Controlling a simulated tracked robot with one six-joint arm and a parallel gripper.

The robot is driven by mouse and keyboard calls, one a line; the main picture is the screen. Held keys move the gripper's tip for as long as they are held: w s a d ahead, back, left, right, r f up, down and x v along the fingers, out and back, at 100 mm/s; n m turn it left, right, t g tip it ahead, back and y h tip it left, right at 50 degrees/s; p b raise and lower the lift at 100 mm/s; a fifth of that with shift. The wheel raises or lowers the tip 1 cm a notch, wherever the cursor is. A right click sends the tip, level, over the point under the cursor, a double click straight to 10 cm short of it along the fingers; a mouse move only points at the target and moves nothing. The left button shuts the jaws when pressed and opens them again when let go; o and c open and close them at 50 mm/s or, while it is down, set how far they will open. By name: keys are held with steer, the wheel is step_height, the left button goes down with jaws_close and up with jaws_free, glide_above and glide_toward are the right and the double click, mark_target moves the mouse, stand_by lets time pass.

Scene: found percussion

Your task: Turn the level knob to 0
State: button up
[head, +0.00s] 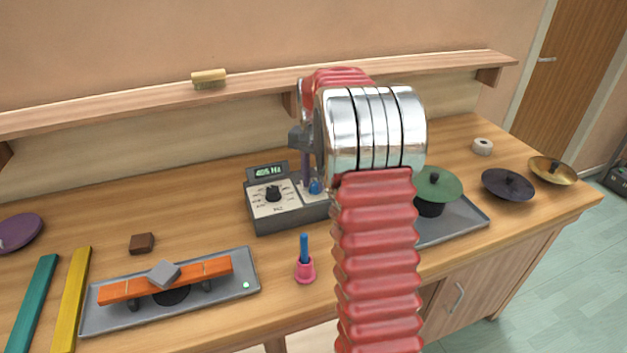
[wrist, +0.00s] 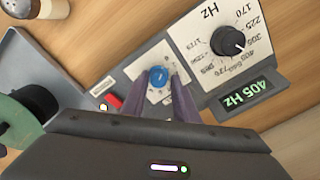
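The blue level knob (wrist: 158,77) sits on a small white plate on the grey control box, and it also shows in the head view (head: 315,188). Its pointer and scale are too small to read. My gripper (wrist: 159,82) is open, with one purple finger on each side of the knob and small gaps between. I cannot tell how far the fingertips are above the panel. In the head view a finger points down at the knob, and my arm hides the box's right part.
The black Hz dial (wrist: 225,41) is to the right of the knob, near a display (wrist: 247,95) reading 405 Hz. A red part (wrist: 115,100) lies left of the fingers. A pink holder (head: 304,270) stands before the box. The green lid (head: 438,184) is right of my arm.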

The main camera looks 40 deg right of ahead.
mark_target(314, 183)
steer(key=shift+o, duration=1.4)
step_height(314, 183, up, 14)
steer(key=shift+f, duration=0.15)
